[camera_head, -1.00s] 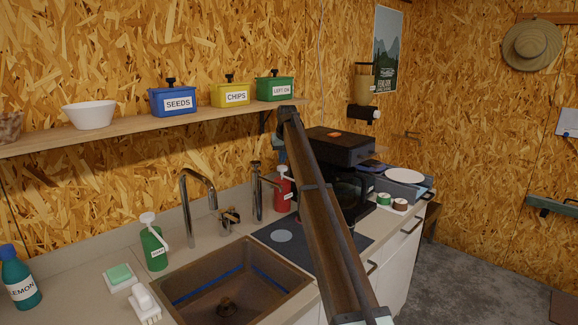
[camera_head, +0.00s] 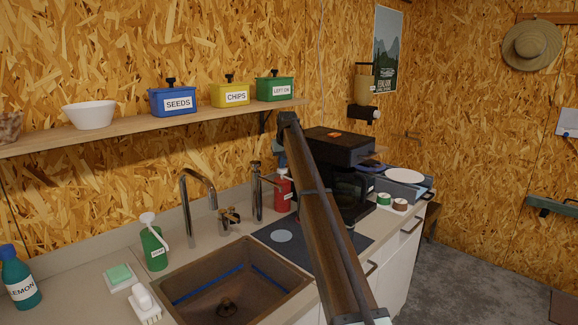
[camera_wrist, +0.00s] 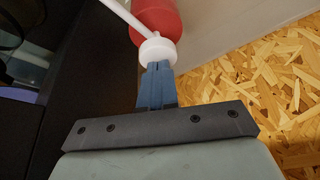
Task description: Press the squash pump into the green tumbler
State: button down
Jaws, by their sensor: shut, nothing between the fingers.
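A red pump bottle (camera_head: 283,196) with a white pump head (camera_head: 283,175) stands at the back of the counter, right of the tall tap. Its label is too small to read. In the wrist view the red bottle (camera_wrist: 158,18) and its white head (camera_wrist: 157,49) are right at my fingertips. My gripper (camera_wrist: 157,66) is shut and empty, its blue fingers together against or just over the top of the head; contact is hard to tell. In the head view my arm partly hides the gripper. I see no green tumbler; my arm hides part of the dark mat (camera_head: 262,238).
A green pump bottle (camera_head: 154,249) stands left of the sink (camera_head: 222,300). The tall tap (camera_head: 257,195) is close left of the red bottle. A black coffee machine (camera_head: 340,150) stands close on the right. The shelf (camera_head: 150,122) with labelled boxes runs above.

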jog(key=shift+r, duration=2.6)
